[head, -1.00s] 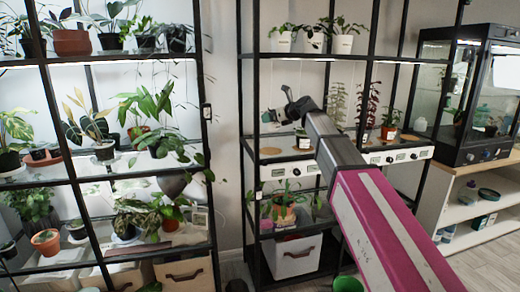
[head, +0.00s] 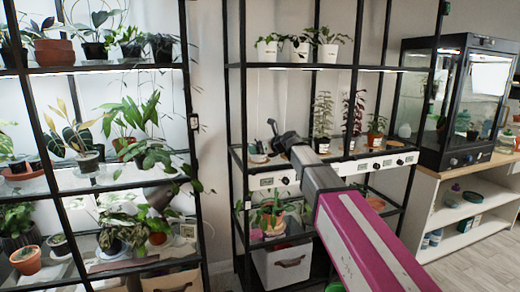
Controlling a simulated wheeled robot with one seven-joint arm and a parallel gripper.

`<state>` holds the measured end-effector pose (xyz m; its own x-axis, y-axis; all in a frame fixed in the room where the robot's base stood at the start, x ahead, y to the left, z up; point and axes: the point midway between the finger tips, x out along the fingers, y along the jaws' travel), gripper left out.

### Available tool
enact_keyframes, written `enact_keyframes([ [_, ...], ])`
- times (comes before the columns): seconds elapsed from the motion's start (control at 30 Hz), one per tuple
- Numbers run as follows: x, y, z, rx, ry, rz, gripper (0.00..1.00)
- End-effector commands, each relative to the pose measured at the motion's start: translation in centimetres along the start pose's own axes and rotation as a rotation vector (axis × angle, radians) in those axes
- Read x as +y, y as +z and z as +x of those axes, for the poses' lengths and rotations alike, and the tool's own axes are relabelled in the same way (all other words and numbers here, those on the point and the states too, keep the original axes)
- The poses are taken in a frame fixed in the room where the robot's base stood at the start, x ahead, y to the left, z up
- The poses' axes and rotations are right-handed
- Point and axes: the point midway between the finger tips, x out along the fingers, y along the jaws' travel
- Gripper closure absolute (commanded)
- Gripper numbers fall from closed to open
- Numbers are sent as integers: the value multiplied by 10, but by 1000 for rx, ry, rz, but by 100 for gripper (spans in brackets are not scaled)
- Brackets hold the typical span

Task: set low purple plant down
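My gripper (head: 274,131) is at the left end of the middle shelf board of the centre rack, at the end of my magenta and grey arm. Its dark end is small and seen from behind, so the fingers and any grip are unclear. A small, low, pale item (head: 257,148) lies just left of and below the gripper, over the shelf's left end. It may be the low purple plant, but no purple leaves can be made out. I cannot tell if it touches the gripper. My arm hides part of the shelf (head: 347,157) to the right.
Taller potted plants (head: 322,115) and an orange-potted plant (head: 376,131) stand along the shelf to the right. Black rack posts (head: 244,110) and an upper shelf with white pots (head: 299,48) frame the space. A plant-filled rack (head: 95,170) stands left, a glass cabinet (head: 455,100) right.

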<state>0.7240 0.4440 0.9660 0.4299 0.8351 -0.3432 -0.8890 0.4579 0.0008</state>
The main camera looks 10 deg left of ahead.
Motion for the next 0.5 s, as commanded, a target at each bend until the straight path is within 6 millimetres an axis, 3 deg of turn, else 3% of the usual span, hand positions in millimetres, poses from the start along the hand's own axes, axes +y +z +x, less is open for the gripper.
enact_keyframes([
  [0.27, 0, -1, 1, -1, 0, 1, 46],
  [0.3, 0, -1, 0, 0, 0, 0, 0],
  [0.5, 0, -1, 0, 0, 0, 0, 0],
])
